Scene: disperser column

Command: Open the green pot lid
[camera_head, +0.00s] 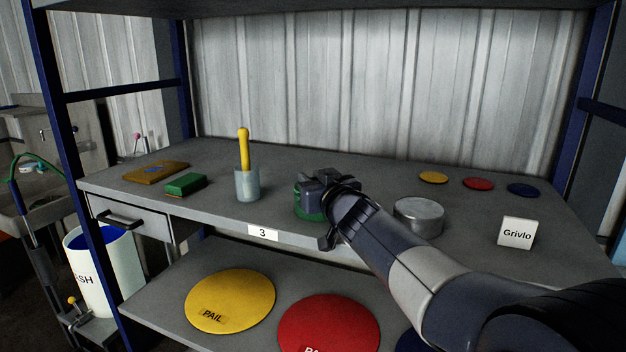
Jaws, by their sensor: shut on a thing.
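The green pot (307,212) stands on the upper shelf near its front edge, just right of the "3" label. Only its green left and front side shows. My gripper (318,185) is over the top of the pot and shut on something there. The lid is mostly hidden behind my gripper, so I cannot see whether it sits flat on the pot or is raised. My arm reaches in from the lower right.
A grey metal tin (419,218) stands close to the right of my arm. A grey cup (247,186) with a yellow-handled tool (244,148) stands left of the pot. A green block (186,184) lies farther left. A "Grivlo" card (517,232) stands right. Yellow (433,177), red (478,183) and blue discs (522,190) lie behind.

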